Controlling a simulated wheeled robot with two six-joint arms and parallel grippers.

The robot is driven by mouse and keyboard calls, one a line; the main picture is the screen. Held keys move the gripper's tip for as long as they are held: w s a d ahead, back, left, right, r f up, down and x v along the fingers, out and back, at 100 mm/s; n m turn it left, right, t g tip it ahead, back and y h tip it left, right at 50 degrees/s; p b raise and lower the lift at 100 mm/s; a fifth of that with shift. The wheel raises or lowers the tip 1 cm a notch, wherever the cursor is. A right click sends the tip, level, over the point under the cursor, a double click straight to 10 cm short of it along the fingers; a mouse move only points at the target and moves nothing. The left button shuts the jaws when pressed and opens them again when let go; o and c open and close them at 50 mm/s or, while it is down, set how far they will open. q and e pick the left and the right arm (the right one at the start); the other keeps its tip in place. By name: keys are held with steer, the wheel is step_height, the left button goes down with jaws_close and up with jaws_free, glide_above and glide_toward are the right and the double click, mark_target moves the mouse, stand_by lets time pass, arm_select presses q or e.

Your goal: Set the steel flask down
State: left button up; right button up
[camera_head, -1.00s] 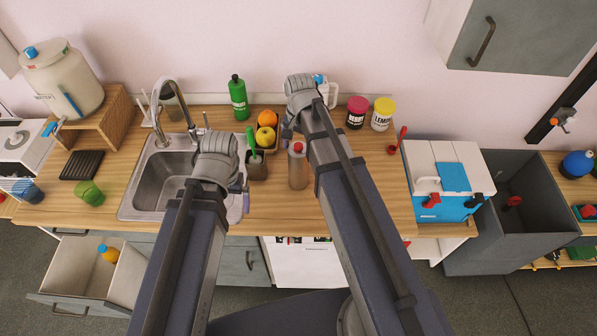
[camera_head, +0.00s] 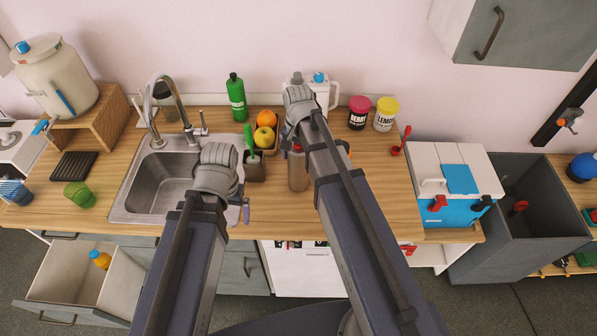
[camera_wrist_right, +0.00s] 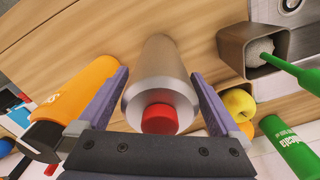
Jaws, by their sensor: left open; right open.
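The steel flask (camera_head: 298,175) stands upright on the wooden counter, right of the sink. In the right wrist view the flask (camera_wrist_right: 160,68) shows its grey body and red cap, between the two purple fingers of my right gripper (camera_wrist_right: 158,80). Those fingers are apart, with the flask's top between them. In the head view my right gripper (camera_head: 287,136) is just above the flask and partly hidden by its own wrist. My left gripper (camera_head: 245,208) is open and empty over the sink's right edge, mostly hidden by its wrist.
An orange bottle (camera_wrist_right: 75,88) stands close beside the flask, mostly hidden by my right arm in the head view. A grey holder with a green-handled brush (camera_head: 254,168) and a fruit box (camera_head: 264,135) are to the left.

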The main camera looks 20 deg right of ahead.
jaws_close()
stand_by(0.7)
